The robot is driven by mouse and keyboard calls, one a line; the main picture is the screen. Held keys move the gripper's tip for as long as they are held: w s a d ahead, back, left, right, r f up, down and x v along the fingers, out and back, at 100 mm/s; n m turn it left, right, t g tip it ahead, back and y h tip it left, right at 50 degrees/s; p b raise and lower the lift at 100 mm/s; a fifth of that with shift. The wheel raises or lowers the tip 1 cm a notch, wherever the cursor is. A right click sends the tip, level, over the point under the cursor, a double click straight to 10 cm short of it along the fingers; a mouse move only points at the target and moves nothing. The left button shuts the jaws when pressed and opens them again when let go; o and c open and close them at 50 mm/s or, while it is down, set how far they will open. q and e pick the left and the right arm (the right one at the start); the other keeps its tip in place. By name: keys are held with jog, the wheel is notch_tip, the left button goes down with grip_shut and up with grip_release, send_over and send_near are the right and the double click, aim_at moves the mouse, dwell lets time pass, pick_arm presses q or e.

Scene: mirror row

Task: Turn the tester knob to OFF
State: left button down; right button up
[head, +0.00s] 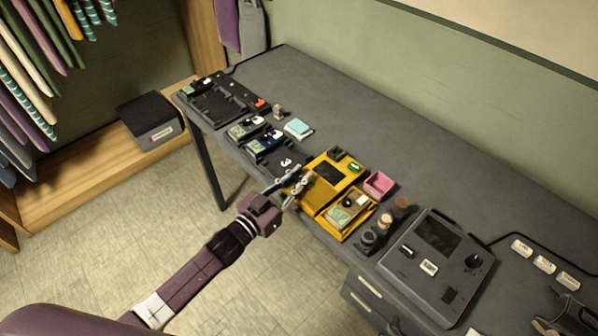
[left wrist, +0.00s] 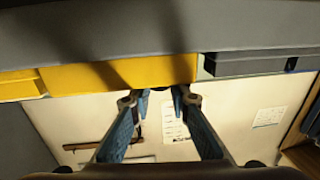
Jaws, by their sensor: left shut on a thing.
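The yellow tester (head: 312,205) stands near the front edge of the grey bench, with a dark screen (head: 329,173) and a beige box with a black knob (head: 348,202) in its lower part. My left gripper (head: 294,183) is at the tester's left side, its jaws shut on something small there. I take this to be the tester knob; the fingers hide it and its setting cannot be read. In the left wrist view the fingertips (left wrist: 161,93) stand a little apart, close to the tester's yellow side (left wrist: 125,73).
The grey bench (head: 420,165) is clear toward the wall. Small pedals (head: 265,140) and a black tray lie left of the tester. A pink box (head: 379,185), small round pots (head: 385,221) and a grey console (head: 432,262) with a dark knob stand to its right.

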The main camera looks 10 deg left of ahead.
pick_arm(q)
jog(key=shift+n+t+y, duration=0.9)
jog(key=shift+n+y, duration=0.5)
jog(key=shift+y, duration=0.4)
jog(key=shift+n+y, duration=0.3)
jog(key=shift+y, duration=0.3)
jog(key=c, duration=1.8)
grip_release()
jog(key=v, duration=1.2)
jog(key=shift+f, duration=0.15)
